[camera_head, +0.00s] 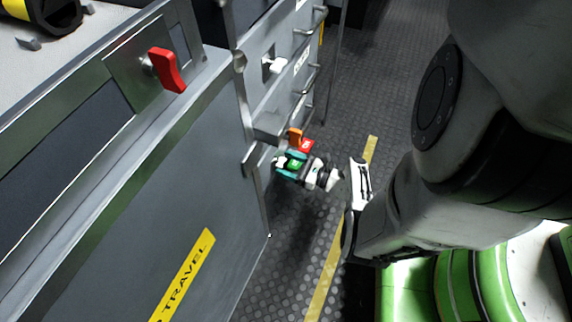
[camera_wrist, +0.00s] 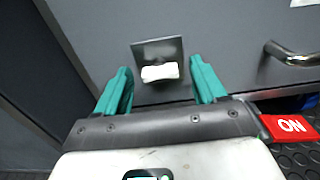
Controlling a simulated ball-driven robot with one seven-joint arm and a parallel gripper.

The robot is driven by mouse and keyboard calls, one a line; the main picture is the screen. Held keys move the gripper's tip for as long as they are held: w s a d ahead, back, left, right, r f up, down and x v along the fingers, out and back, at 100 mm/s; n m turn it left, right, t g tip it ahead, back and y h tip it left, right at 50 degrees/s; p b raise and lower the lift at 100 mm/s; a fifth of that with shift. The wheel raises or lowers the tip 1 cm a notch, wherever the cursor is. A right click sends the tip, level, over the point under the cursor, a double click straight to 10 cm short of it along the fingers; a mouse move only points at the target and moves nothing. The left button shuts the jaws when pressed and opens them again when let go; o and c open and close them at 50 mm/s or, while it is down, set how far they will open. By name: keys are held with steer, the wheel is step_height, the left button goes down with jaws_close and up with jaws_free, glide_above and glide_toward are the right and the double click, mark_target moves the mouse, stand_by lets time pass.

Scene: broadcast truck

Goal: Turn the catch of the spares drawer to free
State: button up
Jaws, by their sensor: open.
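In the wrist view a white catch (camera_wrist: 160,72) sits on a square metal plate (camera_wrist: 157,49) on a grey drawer front. Its white lever lies roughly level in the picture. My gripper (camera_wrist: 160,74) is open, with one teal finger on each side of the catch and a visible gap at both sides. How far the fingertips are from the drawer front is hard to tell. Another white catch (camera_head: 277,65) shows on a drawer higher up.
A red catch (camera_head: 167,70) is on the near grey cabinet at left. Bar handles (camera_head: 311,78) stick out from the drawers, and one handle (camera_wrist: 292,55) is right of my gripper. A red ON label (camera_wrist: 291,126) is beside my gripper. Dark studded floor (camera_head: 388,75) lies to the right.

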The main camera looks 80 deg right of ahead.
steer(key=shift+w, duration=0.4)
steer(key=c, duration=1.1)
steer(key=shift+o, duration=0.2)
